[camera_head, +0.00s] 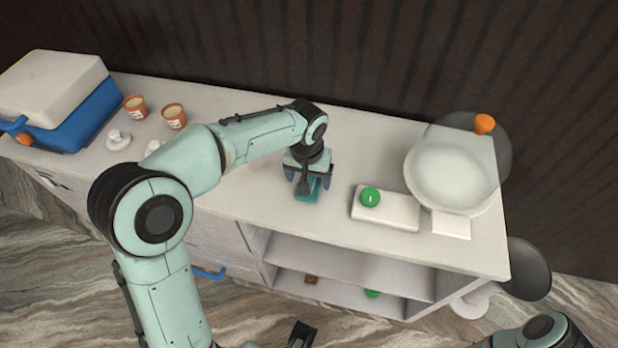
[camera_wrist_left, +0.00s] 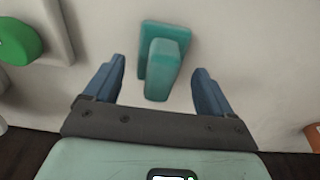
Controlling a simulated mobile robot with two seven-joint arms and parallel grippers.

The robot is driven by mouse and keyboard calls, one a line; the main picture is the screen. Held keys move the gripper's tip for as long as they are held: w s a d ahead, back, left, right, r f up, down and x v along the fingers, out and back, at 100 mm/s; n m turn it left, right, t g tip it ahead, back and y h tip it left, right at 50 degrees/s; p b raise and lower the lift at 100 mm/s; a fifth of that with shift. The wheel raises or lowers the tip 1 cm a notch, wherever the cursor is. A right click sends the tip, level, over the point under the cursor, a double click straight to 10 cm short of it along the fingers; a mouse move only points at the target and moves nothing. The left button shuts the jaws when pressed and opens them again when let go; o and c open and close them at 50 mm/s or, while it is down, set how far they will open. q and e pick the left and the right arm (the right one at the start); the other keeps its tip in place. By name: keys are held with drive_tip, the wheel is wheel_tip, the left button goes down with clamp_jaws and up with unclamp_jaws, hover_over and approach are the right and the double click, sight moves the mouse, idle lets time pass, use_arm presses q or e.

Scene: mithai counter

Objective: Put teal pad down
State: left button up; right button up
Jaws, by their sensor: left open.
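The teal pad (camera_head: 307,191) is on the white counter near its front edge, partly hidden by my gripper in the head view. In the left wrist view the teal pad (camera_wrist_left: 165,52) shows a flat base with a raised block on it. My left gripper (camera_head: 309,181) is over the pad, pointing down. In the left wrist view the left gripper's blue fingers (camera_wrist_left: 158,85) are apart, one on each side of the pad's block, with clear gaps and no contact. My right gripper (camera_head: 300,333) seems to show only as a dark part at the bottom edge.
A white box with a green round item (camera_head: 370,197) stands right of the pad. A scale with a large pan (camera_head: 450,178) is further right. A blue cooler (camera_head: 75,128) and orange cups (camera_head: 173,116) are at the left. Counter (camera_head: 240,195) left of the pad is clear.

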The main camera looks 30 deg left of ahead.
use_arm(q)
drive_tip(key=r, duration=0.3)
drive_tip(key=s+r+p, duration=0.1)
drive_tip(key=r, duration=0.6)
drive_tip(key=shift+s+d+r, duration=0.15)
use_arm(e)
drive_tip(key=shift+w+r, duration=0.25)
drive_tip(key=shift+r, duration=0.55)
drive_tip(key=shift+s, duration=0.1)
